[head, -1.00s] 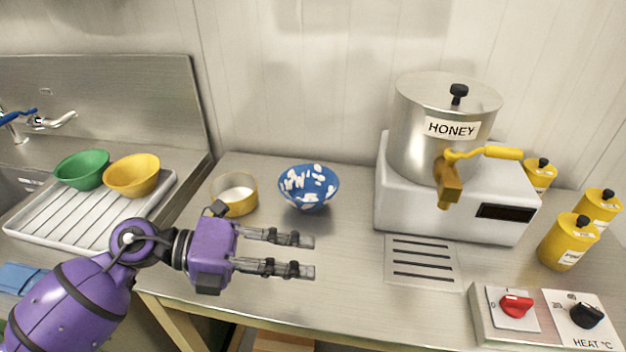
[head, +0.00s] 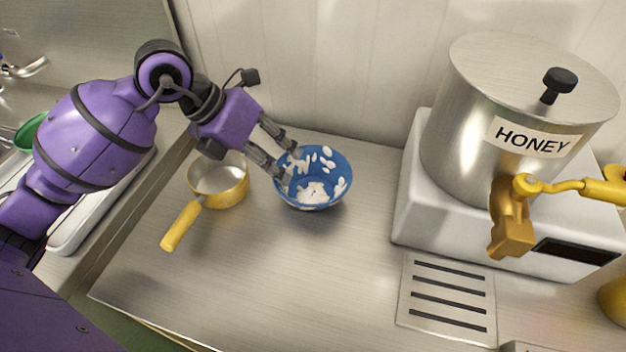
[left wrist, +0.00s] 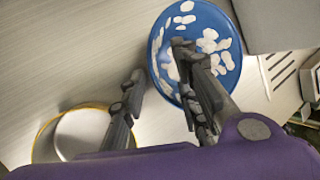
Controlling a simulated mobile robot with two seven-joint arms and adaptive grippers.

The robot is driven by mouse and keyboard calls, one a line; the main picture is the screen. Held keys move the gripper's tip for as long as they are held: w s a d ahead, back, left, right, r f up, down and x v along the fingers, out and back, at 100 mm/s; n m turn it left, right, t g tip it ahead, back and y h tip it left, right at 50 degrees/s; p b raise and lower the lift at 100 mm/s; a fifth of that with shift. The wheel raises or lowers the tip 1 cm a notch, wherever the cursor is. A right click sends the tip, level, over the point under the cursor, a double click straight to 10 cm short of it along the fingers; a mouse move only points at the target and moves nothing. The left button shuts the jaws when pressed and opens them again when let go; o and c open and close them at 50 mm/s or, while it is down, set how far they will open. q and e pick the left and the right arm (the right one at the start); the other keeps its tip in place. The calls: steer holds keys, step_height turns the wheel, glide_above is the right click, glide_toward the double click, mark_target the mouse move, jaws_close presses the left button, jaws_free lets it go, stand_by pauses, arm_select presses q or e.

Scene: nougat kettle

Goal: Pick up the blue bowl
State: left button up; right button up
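The blue bowl (head: 325,192) with white patches stands upright on the steel counter, right of the saucepan. It also shows in the left wrist view (left wrist: 222,30). My left gripper (head: 287,168) is open at the bowl's left rim, with its fingers apart and pointing down to the right. In the left wrist view, one finger of the gripper (left wrist: 160,62) lies over the bowl and the other is outside its rim. I cannot tell whether either finger touches the bowl. My right gripper is not in view.
A yellow saucepan (head: 231,194) stands close left of the bowl, its handle toward the front. The honey kettle (head: 500,100) on its white base (head: 411,211) stands to the right. A slotted drain plate (head: 408,323) lies before it. The front middle counter is clear.

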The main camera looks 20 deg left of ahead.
mark_target(302, 180)
arm_select(q)
steer(key=x, duration=0.4)
steer(key=shift+w+f, duration=0.15)
steer(key=shift+f, duration=0.05)
steer(key=shift+c, duration=0.5)
jaws_close()
steer(key=shift+r, duration=0.1)
